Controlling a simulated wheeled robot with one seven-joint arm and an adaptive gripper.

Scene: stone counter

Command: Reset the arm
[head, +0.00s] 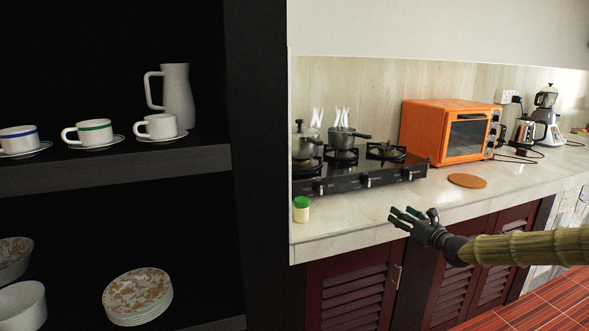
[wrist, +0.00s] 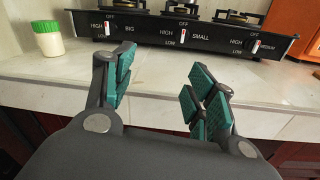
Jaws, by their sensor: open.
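My gripper (head: 412,218) is at the front edge of the stone counter (head: 440,194), with my arm reaching in from the right in the head view. In the wrist view my gripper (wrist: 158,90) shows two fingers with green pads, spread apart with nothing between them. The counter edge lies beyond the fingertips. A small jar with a green lid (head: 301,209) stands on the counter left of my gripper. It also shows at the upper left in the wrist view (wrist: 48,41).
A gas stove (head: 365,180) with pots stands behind my gripper. An orange oven (head: 425,131) and an orange round mat (head: 467,181) are to the right. A dark shelf (head: 110,170) with cups, a jug and plates fills the left. Red cabinet doors (head: 352,295) are below the counter.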

